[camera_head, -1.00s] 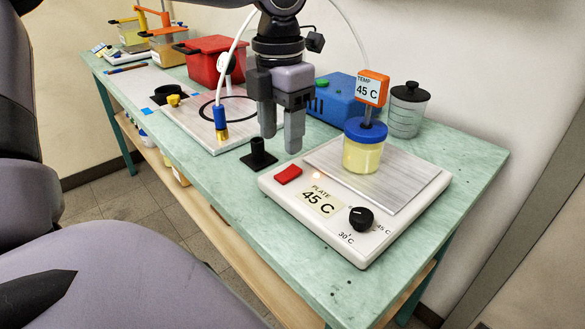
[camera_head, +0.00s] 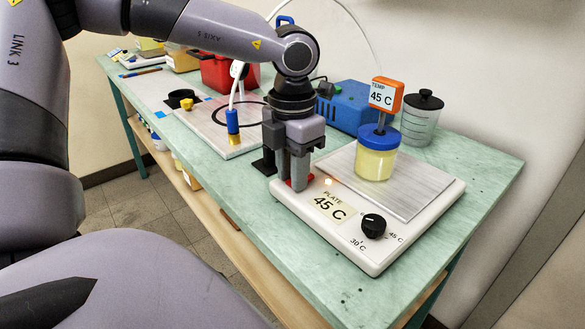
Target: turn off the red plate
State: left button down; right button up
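The white hotplate (camera_head: 387,258) with a metal top stands on the near part of the bench, labelled "PLATE 45 C". A small light glows above the label. Its red switch (camera_head: 311,178) is mostly hidden behind my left gripper (camera_head: 291,183); only slivers of red show. The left fingers point down at the switch, at or just above it; contact and finger gap are unclear. A black knob (camera_head: 373,225) sits at the front right. A jar with yellow contents and a blue lid (camera_head: 378,138) stands on the metal top. My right gripper is not in view.
An orange "TEMP 45 C" display (camera_head: 386,95) rises above the jar. A blue box (camera_head: 345,107) and a lidded clear container (camera_head: 423,122) stand behind. A white tube with a blue fitting (camera_head: 233,121) hangs left of the gripper. The bench front edge is close.

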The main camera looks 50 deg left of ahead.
pick_arm(q)
jog(key=shift+w+r+g+p, duration=0.2)
jog(key=shift+g+p, duration=0.45)
jog(key=shift+g, duration=0.05)
jog(key=shift+w+g+p, duration=0.25)
jog(key=shift+g+p, duration=0.1)
jog(key=shift+g, duration=0.45)
jog(key=c, duration=0.9)
grip_release()
jog(key=v, duration=0.7)
jog(key=shift+d+r, duration=0.1)
jog(key=shift+s, duration=0.1)
